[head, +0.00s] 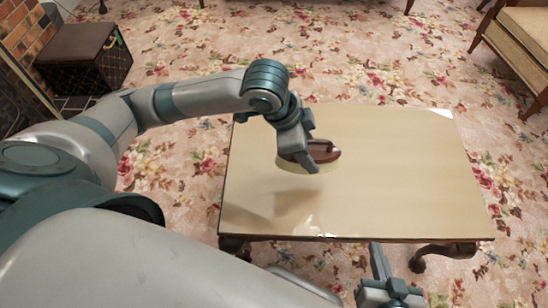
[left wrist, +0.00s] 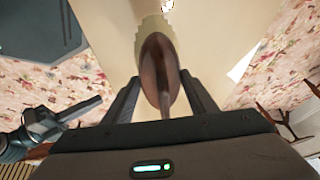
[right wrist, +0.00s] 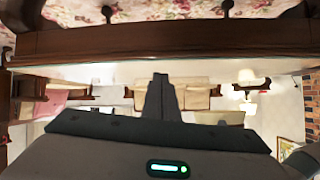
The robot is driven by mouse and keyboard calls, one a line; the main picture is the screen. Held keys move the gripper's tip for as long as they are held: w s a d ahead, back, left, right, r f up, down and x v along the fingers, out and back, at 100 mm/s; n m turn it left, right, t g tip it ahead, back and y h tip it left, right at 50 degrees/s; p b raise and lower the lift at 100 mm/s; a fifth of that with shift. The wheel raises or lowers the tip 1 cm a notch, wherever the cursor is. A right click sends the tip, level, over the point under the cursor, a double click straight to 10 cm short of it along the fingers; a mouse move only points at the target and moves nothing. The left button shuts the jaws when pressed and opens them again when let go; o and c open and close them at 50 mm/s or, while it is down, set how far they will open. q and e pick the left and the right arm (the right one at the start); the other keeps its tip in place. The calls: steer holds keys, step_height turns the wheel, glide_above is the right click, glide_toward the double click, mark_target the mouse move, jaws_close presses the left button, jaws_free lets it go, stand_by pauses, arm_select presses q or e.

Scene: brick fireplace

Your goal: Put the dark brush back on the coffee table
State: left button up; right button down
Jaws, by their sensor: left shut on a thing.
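The dark brush (head: 324,153), with a brown oval back and pale bristles, is in my left gripper (head: 312,150) over the middle-left of the coffee table (head: 400,180). A shadow on the tabletop lies below and left of it, and the brush looks held above the surface. In the left wrist view the brush (left wrist: 157,62) sits between the two fingers, its handle running down towards the palm. My right gripper (head: 378,262) is low in front of the table's near edge, empty. In the right wrist view its fingers (right wrist: 160,88) are together.
The tabletop is bare, apart from a white patch (head: 441,112) at its far right corner. Floral carpet (head: 180,80) surrounds the table. A dark box-like stool (head: 85,55) stands at the far left by brickwork, and a beige chair (head: 520,40) at the far right.

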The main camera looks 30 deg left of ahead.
arm_select(q)
steer(key=shift+s+d, duration=0.1)
stand_by(0.3)
